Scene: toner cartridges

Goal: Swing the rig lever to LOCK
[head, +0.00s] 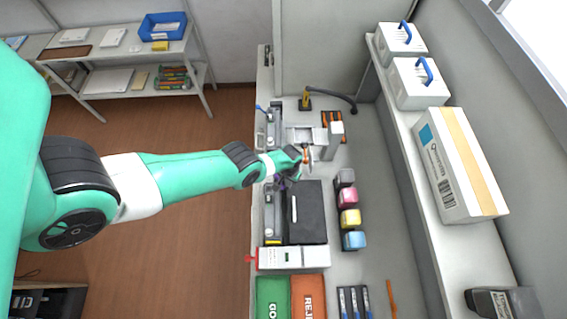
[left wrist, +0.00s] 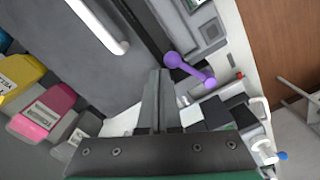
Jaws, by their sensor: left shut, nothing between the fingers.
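A purple lever with rounded ends (left wrist: 190,69) shows in the left wrist view, just beyond and to the right of my fingertips. In the head view only a small purple patch (head: 281,182) of it shows beside my gripper. My left gripper (head: 295,176) is over the bench rigs, and its fingers (left wrist: 158,78) are shut and empty. The fingertips look close to the lever, but I cannot tell whether they touch it. No LOCK marking is readable.
A black panel with a white handle (head: 294,208) lies beside the rig. Grey, pink, yellow and blue cartridges (head: 349,219) stand to its right. A white box with a red knob (head: 290,258) and green and orange bins (head: 308,297) are nearer. Bare bench lies right of the cartridges.

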